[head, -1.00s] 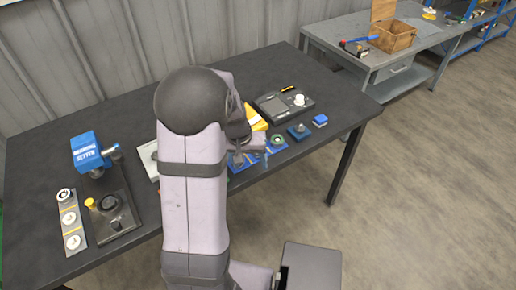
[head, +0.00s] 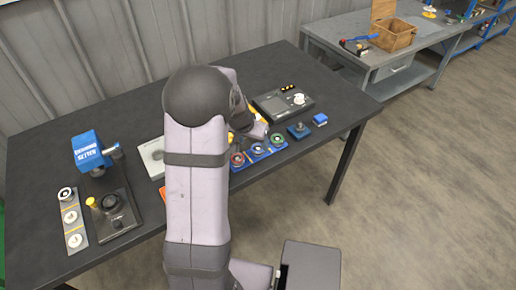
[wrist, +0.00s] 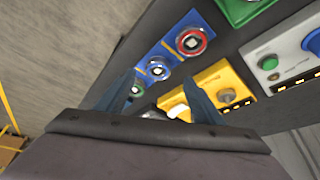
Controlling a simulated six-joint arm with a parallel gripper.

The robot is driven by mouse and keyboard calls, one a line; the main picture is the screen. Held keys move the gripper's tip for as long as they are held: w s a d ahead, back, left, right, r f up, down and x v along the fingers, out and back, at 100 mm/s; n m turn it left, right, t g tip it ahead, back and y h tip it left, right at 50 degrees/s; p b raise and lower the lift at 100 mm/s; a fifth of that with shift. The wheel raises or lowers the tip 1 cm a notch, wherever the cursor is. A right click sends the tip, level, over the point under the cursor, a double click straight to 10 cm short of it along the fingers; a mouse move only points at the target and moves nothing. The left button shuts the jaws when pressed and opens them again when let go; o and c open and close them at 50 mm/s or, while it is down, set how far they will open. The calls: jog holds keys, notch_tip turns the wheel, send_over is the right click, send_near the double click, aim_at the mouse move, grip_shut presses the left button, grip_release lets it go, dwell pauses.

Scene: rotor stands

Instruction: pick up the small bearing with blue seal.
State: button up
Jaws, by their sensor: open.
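The bearing with the blue seal (head: 258,150) sits in the middle of a blue tray (wrist: 178,20), between a red-ringed bearing (head: 237,159) and a green-ringed bearing (head: 277,139). In the wrist view the blue-sealed bearing (wrist: 157,70) lies just beyond my fingertips, with the red-ringed one (wrist: 191,41) farther off. The green-ringed one is partly hidden by my left finger. My gripper (wrist: 159,84) is open, with nothing seen between its fingers. In the head view my arm hides most of the gripper.
A yellow unit with knobs (wrist: 222,84) is close beside the tray. A dark device (head: 284,102) stands behind it. A blue press (head: 90,150) and a strip of white rings (head: 73,217) are at the left. The table's front edge is close.

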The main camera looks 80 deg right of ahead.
aim_at(258, 148)
jog(key=shift+s+f, duration=0.1)
jog(key=shift+f, duration=0.05)
jog(key=p+x, duration=0.2)
jog(key=x, duration=0.1)
jog(key=shift+s+d+f, duration=0.1)
jog(key=shift+s+d, duration=0.05)
jog(key=shift+d, duration=0.1)
jog(key=shift+x, duration=0.75)
jog(key=shift+c, duration=0.3)
jog(key=c, duration=1.1)
jog(key=shift+c, duration=0.2)
